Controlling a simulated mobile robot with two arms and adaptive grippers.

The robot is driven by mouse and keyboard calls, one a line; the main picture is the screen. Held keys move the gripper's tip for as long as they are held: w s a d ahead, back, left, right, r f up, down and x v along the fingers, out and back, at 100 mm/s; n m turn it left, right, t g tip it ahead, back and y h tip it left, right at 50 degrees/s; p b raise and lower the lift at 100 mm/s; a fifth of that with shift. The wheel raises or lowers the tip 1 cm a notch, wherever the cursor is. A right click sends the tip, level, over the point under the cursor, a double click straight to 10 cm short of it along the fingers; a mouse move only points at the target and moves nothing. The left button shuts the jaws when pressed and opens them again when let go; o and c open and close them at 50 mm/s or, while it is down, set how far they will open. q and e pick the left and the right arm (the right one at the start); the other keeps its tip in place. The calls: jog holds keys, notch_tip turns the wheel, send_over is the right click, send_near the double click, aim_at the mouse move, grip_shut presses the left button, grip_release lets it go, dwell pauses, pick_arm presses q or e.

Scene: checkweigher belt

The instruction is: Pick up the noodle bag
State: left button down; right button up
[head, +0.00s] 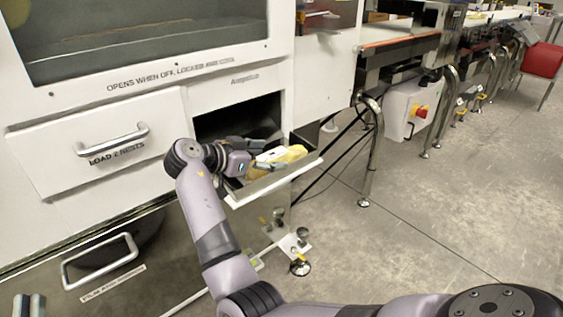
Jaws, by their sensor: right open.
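The noodle bag (291,153) is a yellow bag with a pale patch, lying in the open tray (275,186) that sticks out of the white machine. My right gripper (263,155) is open at the left end of the bag, with one finger towards the back and one towards the front. I cannot tell whether the fingers touch the bag. The gripper hides the bag's left end. Only the fingertips of my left gripper (29,305) show, at the bottom left corner, away from the bag; their opening is unclear.
The dark tray opening (238,118) lies behind my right gripper. A closed drawer (95,145) with a handle is to the left. A conveyor (400,45) on metal legs stands at the right. The grey floor (460,200) at the right is clear.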

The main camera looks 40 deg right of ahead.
jog(key=shift+a, duration=0.15)
jog(key=shift+c, duration=0.6)
jog(key=c, duration=1.3)
jog(key=shift+c, duration=0.5)
jog(key=shift+r, duration=0.15)
